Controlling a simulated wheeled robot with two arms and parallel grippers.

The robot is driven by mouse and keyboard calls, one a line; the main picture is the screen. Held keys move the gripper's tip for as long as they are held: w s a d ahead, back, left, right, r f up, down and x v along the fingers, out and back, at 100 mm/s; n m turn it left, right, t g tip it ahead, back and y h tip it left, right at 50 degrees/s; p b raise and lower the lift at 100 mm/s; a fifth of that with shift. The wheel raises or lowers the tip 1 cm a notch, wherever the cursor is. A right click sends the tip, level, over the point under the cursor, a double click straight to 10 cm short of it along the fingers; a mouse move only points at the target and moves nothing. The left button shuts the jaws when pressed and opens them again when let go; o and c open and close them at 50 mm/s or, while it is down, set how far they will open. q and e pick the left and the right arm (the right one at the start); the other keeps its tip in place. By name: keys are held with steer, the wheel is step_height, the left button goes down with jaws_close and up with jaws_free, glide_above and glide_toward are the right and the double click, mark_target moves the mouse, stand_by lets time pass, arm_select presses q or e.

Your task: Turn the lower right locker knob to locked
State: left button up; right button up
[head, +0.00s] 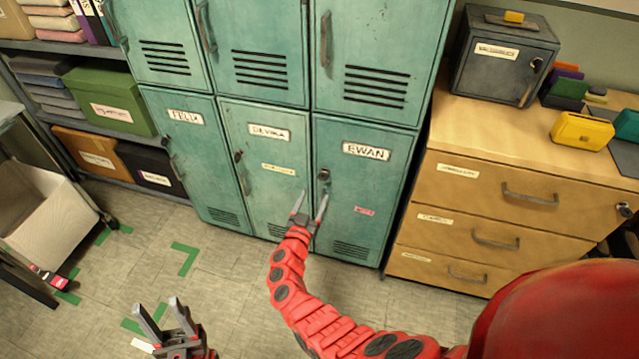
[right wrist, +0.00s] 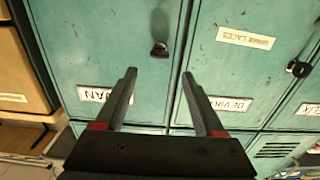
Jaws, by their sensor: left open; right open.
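The lower right locker (head: 385,210), labelled EWAN, is a closed teal door. Its small dark knob (head: 324,175) sits near the door's left edge, above a handle; its setting is too small to tell. The knob also shows in the right wrist view (right wrist: 160,49), where the labels appear upside down. My right gripper (head: 311,202) is open and empty, low in front of the left edge of this door. In the right wrist view the knob lies beyond the fingertips (right wrist: 160,75), in line with the gap between them. My left gripper (head: 157,306) is open and empty over the floor.
The DEVIKA locker (head: 262,190) adjoins on the left, with its own dark latch. A wooden drawer cabinet (head: 505,195) stands to the right, bearing a grey safe (head: 498,70) and a yellow box (head: 581,131). A white bin (head: 45,215) is at left.

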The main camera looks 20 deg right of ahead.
mark_target(321, 179)
steer(key=b+x, duration=0.2)
steer(key=x, duration=0.4)
steer(key=shift+w+d+f, duration=0.15)
steer(key=shift+w+d, duration=0.05)
steer(key=shift+w+d+b, duration=0.3)
steer(key=shift+w+d, duration=0.05)
steer(key=shift+w, duration=0.15)
jaws_close()
